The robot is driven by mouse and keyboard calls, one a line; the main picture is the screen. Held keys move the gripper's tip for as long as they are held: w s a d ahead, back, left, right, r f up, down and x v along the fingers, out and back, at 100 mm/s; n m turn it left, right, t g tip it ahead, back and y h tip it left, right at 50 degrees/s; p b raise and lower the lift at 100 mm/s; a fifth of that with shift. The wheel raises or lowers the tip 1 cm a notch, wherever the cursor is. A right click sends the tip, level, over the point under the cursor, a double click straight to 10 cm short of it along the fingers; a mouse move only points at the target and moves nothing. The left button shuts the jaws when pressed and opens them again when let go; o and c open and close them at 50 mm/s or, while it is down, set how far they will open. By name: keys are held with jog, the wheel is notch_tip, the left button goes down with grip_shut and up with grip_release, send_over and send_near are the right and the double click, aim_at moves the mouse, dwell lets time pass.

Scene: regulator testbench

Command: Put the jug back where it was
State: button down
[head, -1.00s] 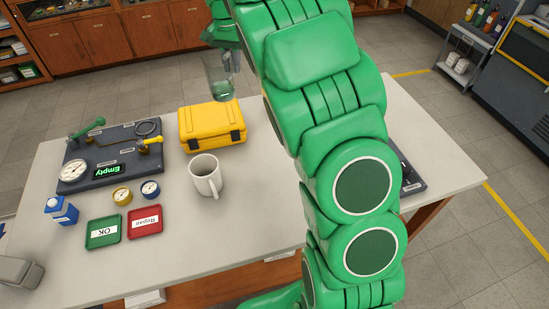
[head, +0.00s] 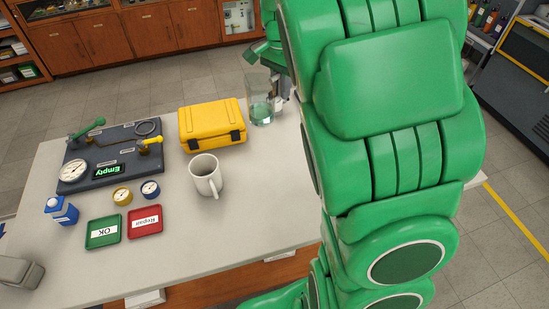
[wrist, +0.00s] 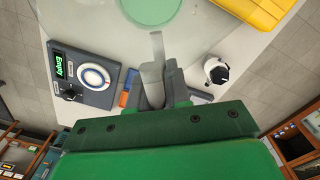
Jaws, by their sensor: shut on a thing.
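The clear jug (head: 260,103) shows in the head view just right of the yellow case, upright, with some pale greenish liquid low in it. My gripper (wrist: 154,88) is shut on the jug's handle. In the wrist view the jug (wrist: 152,10) is cut off by the top edge, with its round greenish inside showing and its handle between my fingers. In the head view my gripper (head: 280,84) is at the jug's right side, partly hidden by my arm. I cannot tell whether the jug's base touches the table.
A yellow case (head: 212,125) stands close left of the jug. My arm hides the table's right part.

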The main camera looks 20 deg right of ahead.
jog(key=s+d+f+m, duration=0.1)
jog(key=s+f+m, duration=0.15)
jog(key=s, duration=0.55)
jog(key=s+d+f+m, duration=0.1)
jog(key=s+f+m, duration=0.15)
jog(key=s, duration=0.65)
jog(key=shift+m, duration=0.5)
jog(key=shift+w+d+f, duration=0.45)
jog(key=shift+w+f, duration=1.1)
jog(key=shift+w, duration=0.75)
jog(key=shift+w+d+f, duration=0.4)
jog(key=shift+w+f, duration=1.2)
jog(key=shift+w, duration=0.7)
jog(key=shift+w+d+f, duration=0.45)
jog(key=shift+w+f, duration=1.1)
jog(key=shift+w, duration=0.75)
jog(key=shift+f, duration=1.6)
jog(key=c, duration=1.5)
grip_release()
jog(key=o, duration=0.4)
